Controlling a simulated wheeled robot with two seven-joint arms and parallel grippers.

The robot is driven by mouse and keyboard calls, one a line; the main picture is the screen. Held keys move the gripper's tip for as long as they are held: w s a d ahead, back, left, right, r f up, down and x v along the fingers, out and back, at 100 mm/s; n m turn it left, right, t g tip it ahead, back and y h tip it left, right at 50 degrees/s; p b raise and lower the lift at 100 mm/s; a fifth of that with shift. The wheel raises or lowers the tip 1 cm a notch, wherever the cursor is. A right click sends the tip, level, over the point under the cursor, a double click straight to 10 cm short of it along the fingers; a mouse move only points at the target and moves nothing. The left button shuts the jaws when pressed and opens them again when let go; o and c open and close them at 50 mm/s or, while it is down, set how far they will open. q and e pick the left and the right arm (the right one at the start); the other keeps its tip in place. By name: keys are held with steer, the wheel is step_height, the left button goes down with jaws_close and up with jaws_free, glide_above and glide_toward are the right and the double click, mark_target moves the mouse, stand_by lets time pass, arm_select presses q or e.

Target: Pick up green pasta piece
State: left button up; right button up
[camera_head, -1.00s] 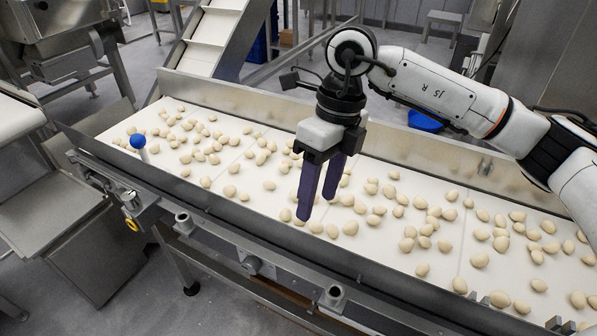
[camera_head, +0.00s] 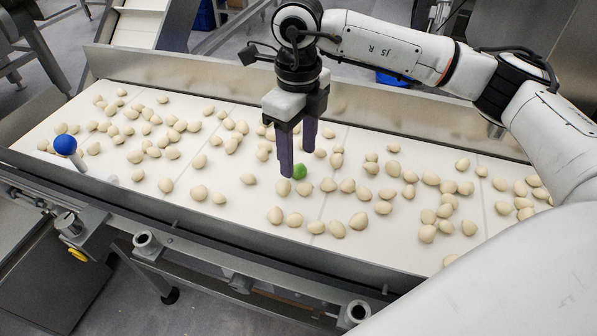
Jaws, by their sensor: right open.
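The green pasta piece (camera_head: 300,171) lies on the white conveyor belt (camera_head: 235,238), near the middle of the picture. It is small and rounded, and partly covered by a finger of my right gripper. My right gripper (camera_head: 298,163) points down with two dark purple fingers, open. Its fingertips are right at the green piece; I cannot tell whether the fingers straddle it or stand beside it. A pale pasta piece (camera_head: 283,187) lies just below the nearer fingertip. My left gripper is not in view.
Many pale pasta pieces (camera_head: 358,221) are scattered over the belt around the gripper. A metal side wall (camera_head: 390,112) runs along the back of the belt. A blue ball on a post (camera_head: 65,145) stands at the front left edge.

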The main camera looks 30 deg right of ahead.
mark_target(299, 167)
step_height(299, 167, down, 4)
steer(key=shift+d+r+b, duration=0.15)
steer(key=shift+r+b, duration=0.1)
steer(key=shift+b, duration=0.05)
steer(key=c, duration=1.1)
steer(key=shift+o, duration=0.2)
steer(key=shift+r, duration=0.1)
